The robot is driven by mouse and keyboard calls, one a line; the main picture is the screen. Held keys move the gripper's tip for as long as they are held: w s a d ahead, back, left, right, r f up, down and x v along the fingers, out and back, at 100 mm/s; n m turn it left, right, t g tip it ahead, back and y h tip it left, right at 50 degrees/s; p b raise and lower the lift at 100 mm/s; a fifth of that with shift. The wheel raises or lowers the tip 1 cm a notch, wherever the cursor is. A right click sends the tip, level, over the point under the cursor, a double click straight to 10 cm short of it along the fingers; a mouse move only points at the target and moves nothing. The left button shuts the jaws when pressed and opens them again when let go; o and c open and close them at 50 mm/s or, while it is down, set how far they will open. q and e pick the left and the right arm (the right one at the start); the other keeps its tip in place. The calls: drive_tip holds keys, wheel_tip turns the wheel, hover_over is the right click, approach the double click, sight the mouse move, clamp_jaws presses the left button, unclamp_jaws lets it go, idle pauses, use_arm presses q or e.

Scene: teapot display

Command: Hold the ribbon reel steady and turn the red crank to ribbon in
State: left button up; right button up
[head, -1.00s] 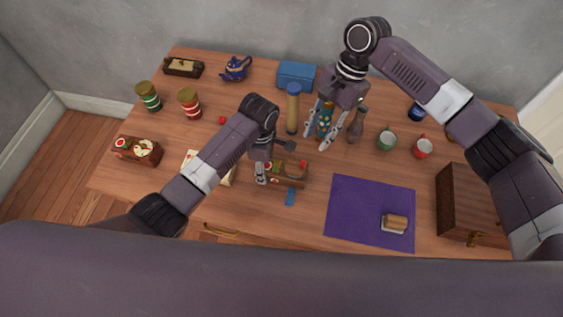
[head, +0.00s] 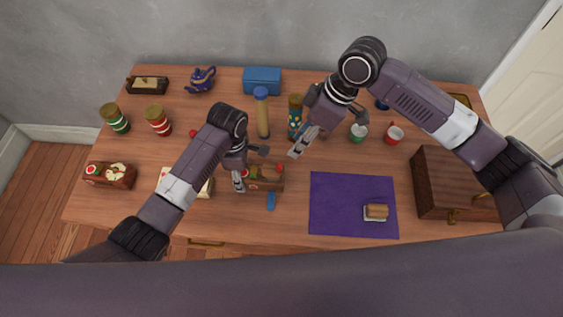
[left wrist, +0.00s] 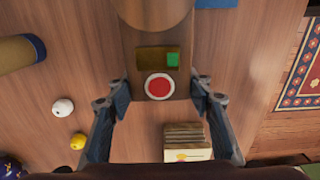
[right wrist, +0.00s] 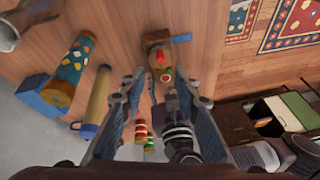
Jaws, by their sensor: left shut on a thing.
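The ribbon reel (head: 263,185) is a small brown wooden block on the table, with a blue ribbon (head: 271,201) out at its front and a red crank knob (head: 281,168) at its right end. My left gripper (head: 240,182) is shut on the reel's left end. In the left wrist view the reel (left wrist: 150,35) sits between both fingers, its red round end toward the camera. My right gripper (head: 302,145) is open and empty, above the table right of and behind the reel. In the right wrist view the reel (right wrist: 155,38) and ribbon (right wrist: 181,38) show beyond the open fingers.
A patterned cylinder (head: 295,117) and a tan cylinder (head: 262,118) stand behind the reel. A purple mat (head: 340,205) with a small block (head: 375,211) lies to the right. A wooden box (head: 445,185) stands far right, and a cream box (head: 185,183) left of the reel.

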sight(281, 165)
drive_tip(key=a+f+n, duration=0.1)
drive_tip(key=f, duration=0.2)
drive_tip(key=a+f+n, duration=0.1)
drive_tip(key=a+f, duration=0.1)
drive_tip(key=f, duration=0.2)
drive_tip(key=a+f+n, duration=0.1)
drive_tip(key=f, duration=0.2)
drive_tip(key=shift+a+f, duration=0.2)
drive_tip(key=shift+f, duration=0.15)
clamp_jaws()
